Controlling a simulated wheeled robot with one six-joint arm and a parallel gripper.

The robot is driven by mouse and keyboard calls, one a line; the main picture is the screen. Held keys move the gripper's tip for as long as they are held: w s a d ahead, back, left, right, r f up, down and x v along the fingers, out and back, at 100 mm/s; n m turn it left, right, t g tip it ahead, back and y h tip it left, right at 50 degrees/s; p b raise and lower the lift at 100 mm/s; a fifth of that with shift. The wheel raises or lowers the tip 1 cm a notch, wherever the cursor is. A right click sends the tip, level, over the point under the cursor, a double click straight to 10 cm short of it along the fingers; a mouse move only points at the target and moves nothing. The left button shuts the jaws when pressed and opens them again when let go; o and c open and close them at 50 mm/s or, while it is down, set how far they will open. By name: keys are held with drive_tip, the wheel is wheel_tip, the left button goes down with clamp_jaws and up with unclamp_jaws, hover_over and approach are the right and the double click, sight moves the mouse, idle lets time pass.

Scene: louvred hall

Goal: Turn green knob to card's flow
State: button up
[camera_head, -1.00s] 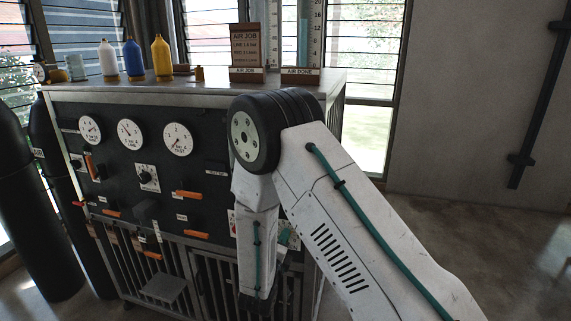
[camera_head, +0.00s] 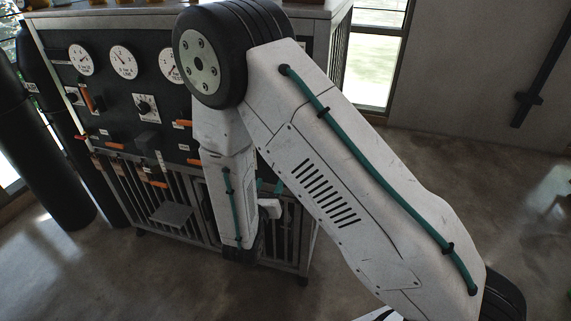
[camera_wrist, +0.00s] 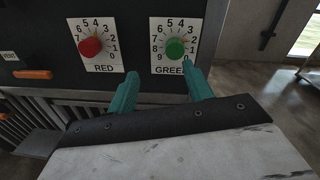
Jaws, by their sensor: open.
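The green knob (camera_wrist: 174,48) sits on a white dial plate marked GREEN in the wrist view, with digits around it. Its exact pointer setting is too small to read surely. A red knob (camera_wrist: 90,47) on a similar plate marked RED is to its left. My gripper (camera_wrist: 160,72) is open, its two teal fingers apart and empty. In the head view my gripper (camera_head: 270,187) is partly hidden by my arm, which also hides the knobs. The card is out of view.
The dark panel carries several round gauges (camera_head: 123,62), a selector dial (camera_head: 147,107) and orange levers (camera_head: 157,183). An orange lever (camera_wrist: 33,74) is left of the red dial. Slatted doors and a small step (camera_head: 171,215) are below.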

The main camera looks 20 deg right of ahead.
drive_tip(key=w+d+m, duration=0.6)
drive_tip(key=d+m, duration=0.1)
drive_tip(key=m, duration=0.5)
drive_tip(key=shift+h, duration=0.4)
drive_tip(key=shift+r, duration=0.1)
clamp_jaws()
